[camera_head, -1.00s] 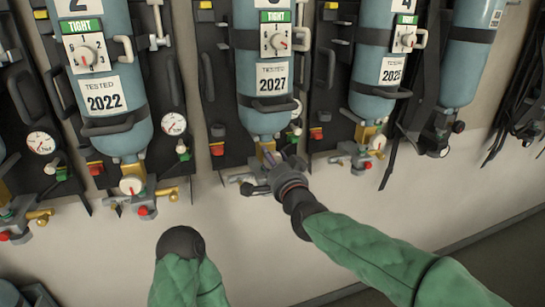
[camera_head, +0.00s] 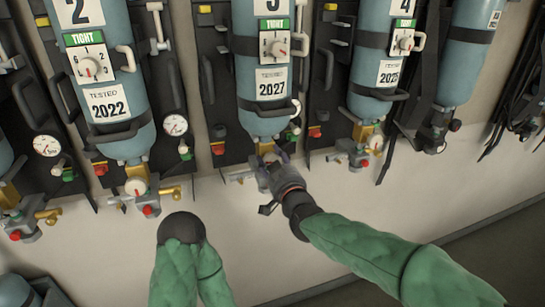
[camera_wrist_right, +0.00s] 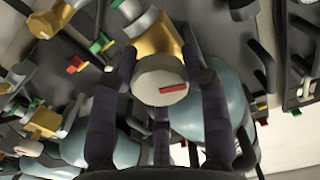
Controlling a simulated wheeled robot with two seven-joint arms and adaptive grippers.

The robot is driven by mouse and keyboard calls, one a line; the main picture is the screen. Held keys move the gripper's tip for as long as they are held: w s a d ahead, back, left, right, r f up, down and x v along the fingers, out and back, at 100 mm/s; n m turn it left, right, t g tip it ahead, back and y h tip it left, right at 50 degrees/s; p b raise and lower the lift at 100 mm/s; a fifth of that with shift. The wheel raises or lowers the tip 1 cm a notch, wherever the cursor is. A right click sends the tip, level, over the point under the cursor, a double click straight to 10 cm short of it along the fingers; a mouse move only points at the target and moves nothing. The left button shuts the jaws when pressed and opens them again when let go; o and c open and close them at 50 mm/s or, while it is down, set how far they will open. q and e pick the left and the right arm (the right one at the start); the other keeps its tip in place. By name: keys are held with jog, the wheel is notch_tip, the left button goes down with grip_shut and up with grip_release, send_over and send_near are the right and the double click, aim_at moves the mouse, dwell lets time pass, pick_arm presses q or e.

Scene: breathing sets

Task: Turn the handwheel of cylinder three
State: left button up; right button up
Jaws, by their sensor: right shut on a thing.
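Cylinder three (camera_head: 262,113) is the blue cylinder in the middle of the head view, with a 2027 label and a green TIGHT tag. Its brass valve (camera_head: 265,147) sits at the bottom. My right gripper (camera_head: 271,170) reaches up to this valve from below right and hides the handwheel there. In the right wrist view, the handwheel (camera_wrist_right: 160,82) is a round pale-grey knob with a red mark, in front of the brass body. My right gripper's dark fingers (camera_wrist_right: 163,88) stand on both sides of it, shut on it. My left gripper is out of sight; only the green arm shows.
Cylinder two (camera_head: 105,80) with its gauges and valve stands to the left, and cylinder four (camera_head: 385,80) to the right. Brackets, hoses and red and green fittings crowd the backboards. The pale wall (camera_head: 400,200) below is clear.

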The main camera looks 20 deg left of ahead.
jog(key=n, duration=0.2)
jog(key=n+p, duration=0.2)
jog(key=n, duration=0.1)
jog(key=shift+r+n, duration=0.3)
jog(key=shift+r, duration=0.05)
jog(key=n+p, duration=0.1)
jog(key=n, duration=0.4)
jog(key=shift+a+n+p, duration=0.1)
jog(key=shift+n+p, duration=0.2)
jog(key=shift+p, duration=0.05)
jog(key=n+p, duration=0.1)
jog(key=n, duration=0.4)
jog(key=n+p, duration=0.1)
jog(key=n, duration=0.4)
jog(key=shift+f+p, duration=0.15)
jog(key=shift+p, duration=0.15)
jog(key=shift+n, duration=0.3)
jog(key=shift+a+f, duration=0.1)
jog(key=o, duration=1.1)
jog(key=shift+c, duration=0.2)
jog(key=shift+o, duration=0.5)
jog(key=shift+s+a+f, duration=0.1)
